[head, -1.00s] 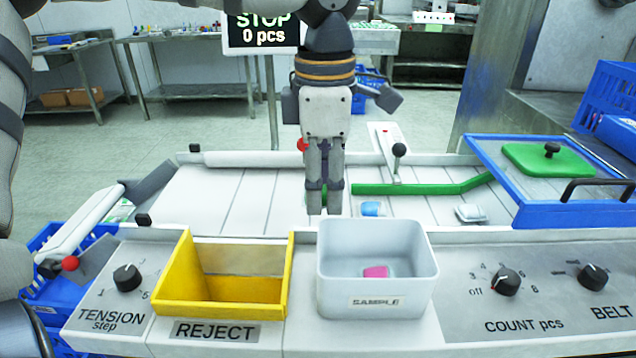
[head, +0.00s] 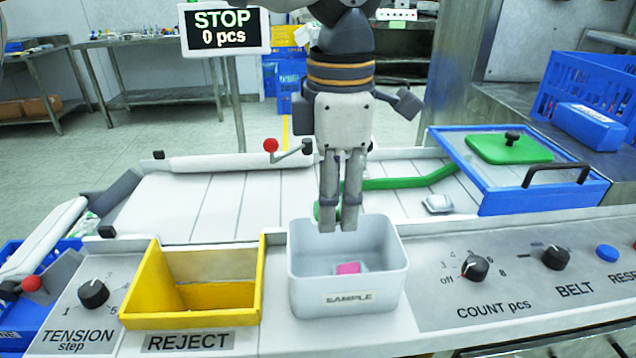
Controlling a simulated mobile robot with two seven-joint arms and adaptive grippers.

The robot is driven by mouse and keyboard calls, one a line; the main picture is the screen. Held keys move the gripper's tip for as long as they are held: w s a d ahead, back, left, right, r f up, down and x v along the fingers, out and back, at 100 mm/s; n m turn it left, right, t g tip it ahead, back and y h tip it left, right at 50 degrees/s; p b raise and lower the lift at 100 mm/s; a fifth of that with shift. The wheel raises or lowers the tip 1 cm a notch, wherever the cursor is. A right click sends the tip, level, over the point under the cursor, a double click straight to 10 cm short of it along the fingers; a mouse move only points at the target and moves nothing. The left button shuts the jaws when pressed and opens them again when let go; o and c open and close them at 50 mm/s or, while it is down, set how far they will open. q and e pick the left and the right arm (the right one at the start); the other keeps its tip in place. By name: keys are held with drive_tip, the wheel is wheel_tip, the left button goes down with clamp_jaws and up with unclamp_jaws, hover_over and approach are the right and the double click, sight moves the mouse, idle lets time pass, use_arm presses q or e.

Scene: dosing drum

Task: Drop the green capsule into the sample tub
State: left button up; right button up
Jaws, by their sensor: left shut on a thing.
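The sample tub (head: 345,297) is a white open box with a SAMPLE label, at the front middle of the head view. A pink piece (head: 348,268) lies inside it. My left gripper (head: 339,226) points straight down, with its fingertips over the back part of the tub opening. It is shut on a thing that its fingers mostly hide. A bit of green, apparently the green capsule (head: 318,211), shows beside the left finger. Its full shape is hidden. My right gripper is not in view.
The yellow REJECT bin (head: 190,307) stands left of the tub. Knobs line the panel to the right. Behind are a white belt (head: 220,205), a green guide bar (head: 410,182), a pale blister-like piece (head: 437,204) and a blue-framed hatch (head: 530,206).

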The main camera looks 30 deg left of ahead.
use_arm(q)
drive_tip(key=shift+f, duration=1.85)
drive_tip(key=o, duration=0.9)
wheel_tip(320, 180, up, 12)
drive_tip(key=shift+r, duration=0.1)
